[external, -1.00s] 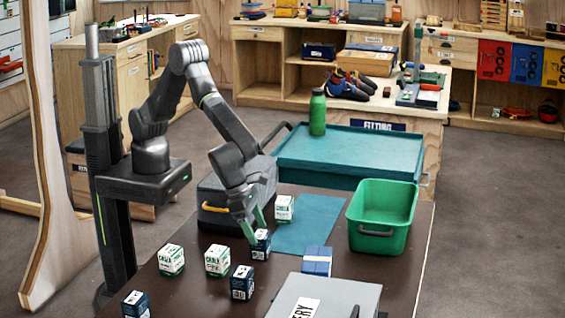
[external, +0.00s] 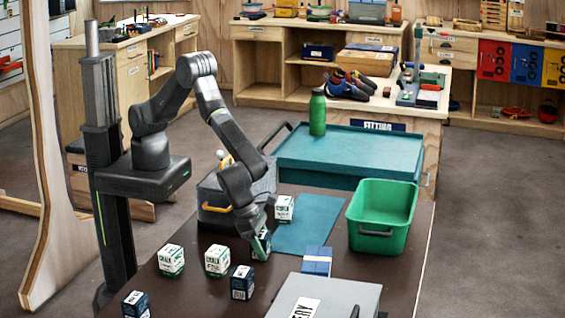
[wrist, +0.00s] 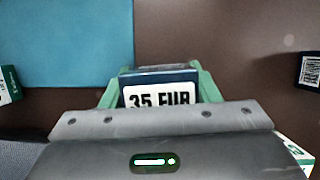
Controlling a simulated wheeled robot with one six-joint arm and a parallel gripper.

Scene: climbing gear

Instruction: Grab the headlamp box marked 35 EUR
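The dark blue headlamp box (wrist: 160,80) has a white label reading 35 EUR in the wrist view, partly covered by my gripper's body. In the external view it (external: 267,241) stands on the dark table, mostly hidden by my gripper. My gripper (external: 260,246) is lowered over it. In the wrist view, the green fingers of my gripper (wrist: 160,88) flank the box on its left and right. No clear gap shows, but I cannot tell whether they press on it. Another dark blue box (external: 242,282) stands nearer the front, and one more (external: 136,304) at the front left.
White-green chalk boxes (external: 171,260), (external: 216,260) stand left of my gripper, and another (external: 284,208) behind it. A blue mat (external: 318,215), blue box (external: 317,262), green bin (external: 378,243) and grey case (external: 350,290) lie to the right.

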